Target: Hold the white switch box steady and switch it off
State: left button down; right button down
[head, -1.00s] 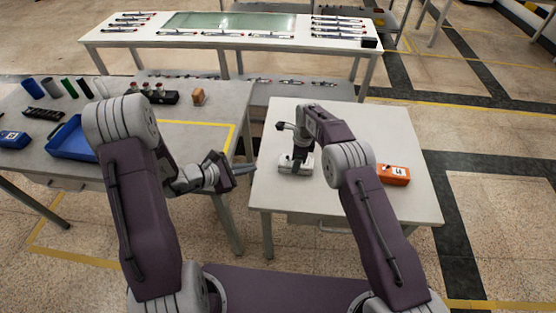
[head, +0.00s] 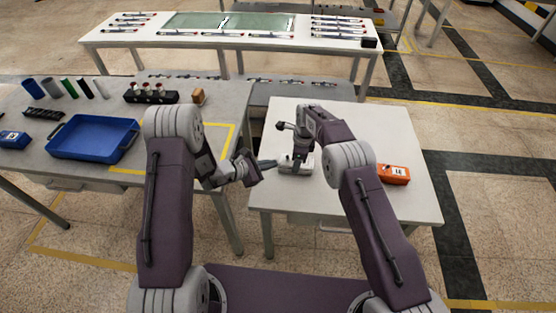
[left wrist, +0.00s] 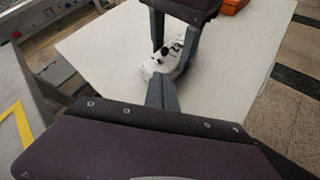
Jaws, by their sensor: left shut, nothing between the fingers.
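The white switch box (head: 285,167) sits on the near right table; in the left wrist view the box (left wrist: 150,68) shows a dark part on top. My right gripper (head: 300,165) points down onto it, a finger on either side, and hides part of it. In the left wrist view the right gripper's fingers (left wrist: 171,60) come down from the top. The switch's position is too small to tell.
An orange box (head: 394,174) with a white label stands to the right on the same table (head: 340,205). The left table holds a blue tray (head: 95,140), a black holder (head: 150,97) and several cylinders. The table's front is clear.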

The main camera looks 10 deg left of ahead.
aim_at(286, 159)
pick_arm(q)
jog(key=shift+w+d+r, duration=0.25)
jog(key=shift+w+d, duration=0.1)
jog(key=shift+d, duration=0.3)
jog(key=shift+w+d+r, duration=0.25)
jog(key=shift+w+d, duration=0.05)
jog(key=shift+d, duration=0.35)
jog(key=w+g, duration=0.1)
jog(key=r+n+g, duration=0.1)
jog(key=shift+w+g+y, duration=0.3)
jog(key=shift+w, duration=0.1)
jog(key=shift+w+r, duration=0.2)
jog(key=shift+w, duration=0.4)
jog(key=shift+r, duration=0.15)
